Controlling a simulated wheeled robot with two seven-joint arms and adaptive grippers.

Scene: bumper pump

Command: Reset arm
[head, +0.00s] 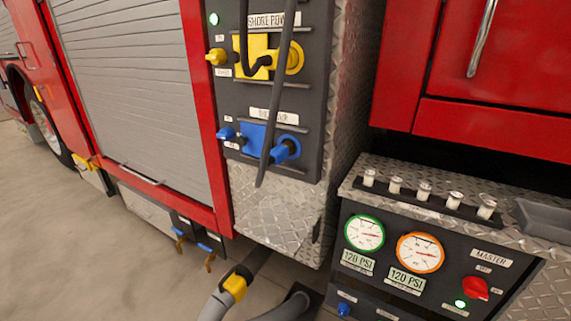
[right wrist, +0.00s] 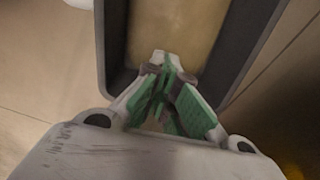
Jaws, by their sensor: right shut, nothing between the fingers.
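My right gripper (right wrist: 163,92) shows in the right wrist view. Its green-padded fingers are together with nothing between them. It is in front of a grey-rimmed, tan-floored tray or recess (right wrist: 115,45); I cannot tell whether it touches the rim. Neither gripper shows in the head view. The left gripper is in no view.
A gauge console (head: 400,252) stands right. Grey hose with a yellow coupling (head: 235,287) lies low. Floor at left is clear.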

